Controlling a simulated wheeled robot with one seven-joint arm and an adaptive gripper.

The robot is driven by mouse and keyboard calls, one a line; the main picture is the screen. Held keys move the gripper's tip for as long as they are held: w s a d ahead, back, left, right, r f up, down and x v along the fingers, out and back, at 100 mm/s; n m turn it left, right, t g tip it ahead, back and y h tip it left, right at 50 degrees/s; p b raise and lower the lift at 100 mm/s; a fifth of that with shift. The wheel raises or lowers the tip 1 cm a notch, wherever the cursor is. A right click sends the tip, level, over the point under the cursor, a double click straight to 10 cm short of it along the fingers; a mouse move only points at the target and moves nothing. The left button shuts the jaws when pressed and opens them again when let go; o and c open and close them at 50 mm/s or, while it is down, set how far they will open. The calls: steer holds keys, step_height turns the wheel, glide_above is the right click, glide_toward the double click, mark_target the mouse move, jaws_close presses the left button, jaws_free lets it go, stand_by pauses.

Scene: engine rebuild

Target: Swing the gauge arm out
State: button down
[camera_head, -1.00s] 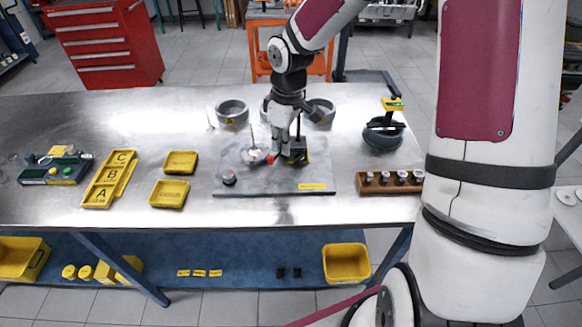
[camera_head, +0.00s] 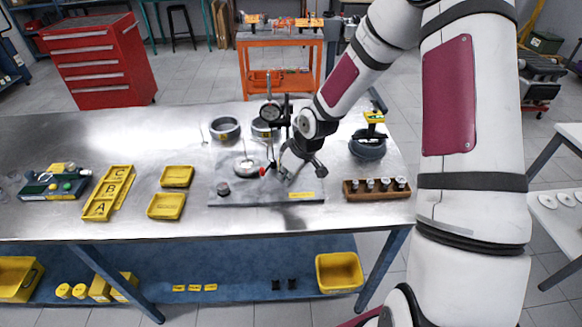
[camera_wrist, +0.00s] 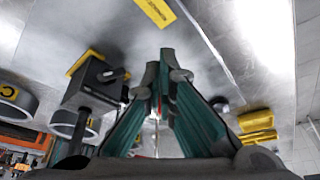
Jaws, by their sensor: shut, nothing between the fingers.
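My gripper (camera_head: 284,175) is low over the plate, right of a small red tip (camera_head: 263,171) and a round metal part (camera_head: 246,166). In the wrist view my gripper (camera_wrist: 165,68) has its teal fingers together, with nothing held. My wrist partly hides the stand's lower part and the gauge arm; I cannot tell whether the fingers touch it.
Grey rings (camera_head: 225,128) stand behind the plate. A wooden rack (camera_head: 375,188) of small metal parts and a dark ring-shaped tool (camera_head: 367,145) are on the right. Yellow trays (camera_head: 166,205) and a lettered tray (camera_head: 108,193) are on the left. The bench's front strip is clear.

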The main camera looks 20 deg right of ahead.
steer(key=shift+w+a+f, duration=0.15)
steer(key=shift+w+a, duration=0.45)
steer(key=shift+w, duration=0.3)
steer(key=shift+w+a+f, duration=0.15)
steer(key=shift+w+a, duration=0.4)
steer(key=shift+w, duration=0.35)
steer(key=shift+w+a, duration=0.25)
steer(key=shift+a, duration=0.3)
steer(key=shift+w+a, duration=0.25)
steer(key=shift+a, duration=0.3)
steer(key=shift+d, duration=0.1)
steer(key=shift+s, duration=0.1)
